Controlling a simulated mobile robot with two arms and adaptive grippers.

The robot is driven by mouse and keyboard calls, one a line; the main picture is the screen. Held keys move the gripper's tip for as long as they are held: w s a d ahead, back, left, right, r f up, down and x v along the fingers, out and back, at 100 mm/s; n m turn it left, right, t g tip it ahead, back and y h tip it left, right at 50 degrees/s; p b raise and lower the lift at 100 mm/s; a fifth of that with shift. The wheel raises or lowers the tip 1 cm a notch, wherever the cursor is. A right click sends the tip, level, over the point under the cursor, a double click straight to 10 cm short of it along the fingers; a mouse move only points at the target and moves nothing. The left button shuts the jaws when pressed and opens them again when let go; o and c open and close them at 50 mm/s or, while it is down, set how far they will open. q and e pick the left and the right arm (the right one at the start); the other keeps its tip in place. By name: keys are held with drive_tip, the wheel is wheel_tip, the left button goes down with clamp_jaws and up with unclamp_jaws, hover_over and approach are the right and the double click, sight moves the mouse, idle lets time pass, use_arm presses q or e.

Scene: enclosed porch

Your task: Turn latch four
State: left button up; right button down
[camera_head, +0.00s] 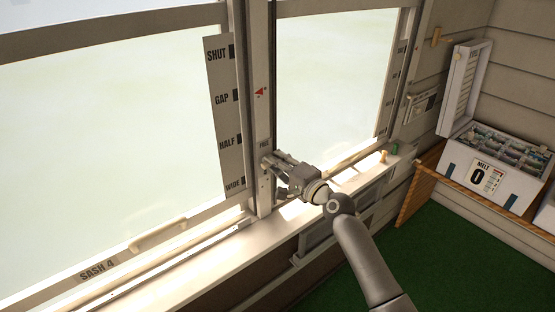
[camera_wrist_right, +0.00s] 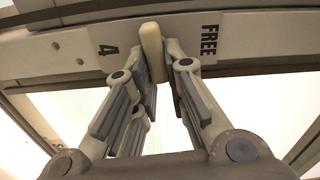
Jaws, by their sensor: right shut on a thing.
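Latch four (camera_wrist_right: 152,45) is a pale, rounded lever on the window post, between a "4" mark and a "FREE" mark in the right wrist view. It stands roughly upright in that picture, between the two marks. My right gripper (camera_head: 273,163) is at the post in the head view and has its fingers shut on the lever. Its fingertips (camera_wrist_right: 160,62) sit at either side of the lever in the wrist view. The fingers largely hide the lever in the head view. The window marked "SASH 4" (camera_head: 97,270) is left of the post. My left gripper is out of view.
A scale strip (camera_head: 222,115) reads SHUT, GAP, HALF, WIDE beside the post. A red arrow (camera_head: 260,92) is on the post. The sill (camera_head: 215,262) runs below. An open box (camera_head: 512,185) with a "MELT 0" card stands at right. Green floor lies clear below.

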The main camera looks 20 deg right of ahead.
drive_tip(key=shift+m, duration=0.5)
drive_tip(key=shift+f, duration=0.1)
drive_tip(key=c, duration=1.5)
unclamp_jaws()
drive_tip(key=shift+o, duration=0.2)
drive_tip(key=v, duration=1.2)
